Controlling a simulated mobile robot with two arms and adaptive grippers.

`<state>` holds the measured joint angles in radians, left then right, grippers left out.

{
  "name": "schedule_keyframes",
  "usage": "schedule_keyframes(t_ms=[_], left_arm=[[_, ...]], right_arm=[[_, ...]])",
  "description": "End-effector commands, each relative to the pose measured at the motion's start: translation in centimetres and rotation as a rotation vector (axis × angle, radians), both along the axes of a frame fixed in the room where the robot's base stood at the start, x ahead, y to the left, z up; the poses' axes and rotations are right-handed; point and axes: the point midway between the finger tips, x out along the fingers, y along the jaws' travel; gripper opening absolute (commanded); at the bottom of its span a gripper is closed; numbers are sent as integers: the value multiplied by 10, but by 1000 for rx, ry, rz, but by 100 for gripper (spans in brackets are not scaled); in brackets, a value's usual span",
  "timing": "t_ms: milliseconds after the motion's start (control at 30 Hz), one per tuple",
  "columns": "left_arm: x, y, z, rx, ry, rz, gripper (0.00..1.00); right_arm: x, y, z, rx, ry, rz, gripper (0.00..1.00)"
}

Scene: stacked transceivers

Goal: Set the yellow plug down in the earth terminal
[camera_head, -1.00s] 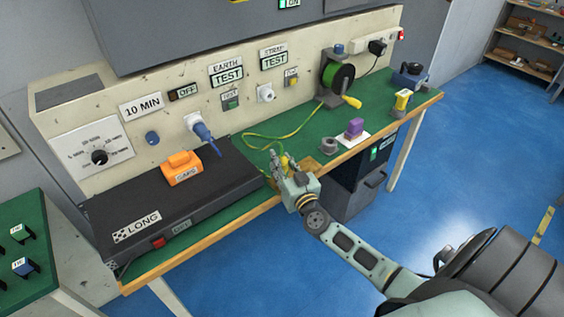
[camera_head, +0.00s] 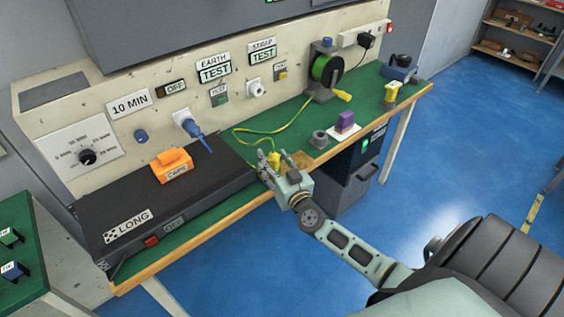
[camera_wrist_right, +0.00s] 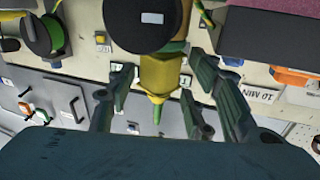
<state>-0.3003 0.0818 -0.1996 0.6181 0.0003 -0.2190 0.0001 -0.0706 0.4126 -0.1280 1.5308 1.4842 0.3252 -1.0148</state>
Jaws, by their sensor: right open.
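The yellow plug (camera_head: 274,160) is at my right gripper (camera_head: 277,166), over the front part of the green bench top. A yellow-green cable (camera_head: 246,130) curves across the bench behind it. In the right wrist view the plug (camera_wrist_right: 160,74) stands between the spread fingers of the right gripper (camera_wrist_right: 162,85), with visible gaps on both sides. A large dark round part (camera_wrist_right: 145,22) hides its upper end there. An EARTH TEST sign (camera_head: 214,70) is on the back panel. I cannot tell which part is the earth terminal. My left gripper is out of view.
A black LONG case (camera_head: 200,195) with an orange block (camera_head: 173,166) lies left of the gripper. A grey ring (camera_head: 319,139), a purple block (camera_head: 346,119) and a green cable reel (camera_head: 327,70) stand to the right. Blue floor (camera_head: 440,170) is clear in front.

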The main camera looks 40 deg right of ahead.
Motion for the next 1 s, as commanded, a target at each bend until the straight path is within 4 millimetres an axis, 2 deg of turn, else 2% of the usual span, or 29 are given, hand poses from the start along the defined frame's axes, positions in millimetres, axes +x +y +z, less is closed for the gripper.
schedule_keyframes(t_ms=[300,500,700,1000], left_arm=[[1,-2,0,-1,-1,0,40],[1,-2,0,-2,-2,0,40],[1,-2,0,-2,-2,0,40],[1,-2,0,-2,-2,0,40]], right_arm=[[-61,12,-1,1,4,0,47],[-94,17,-1,1,3,0,47],[-108,20,0,0,0,0,47],[-109,20,0,0,0,0,47]])
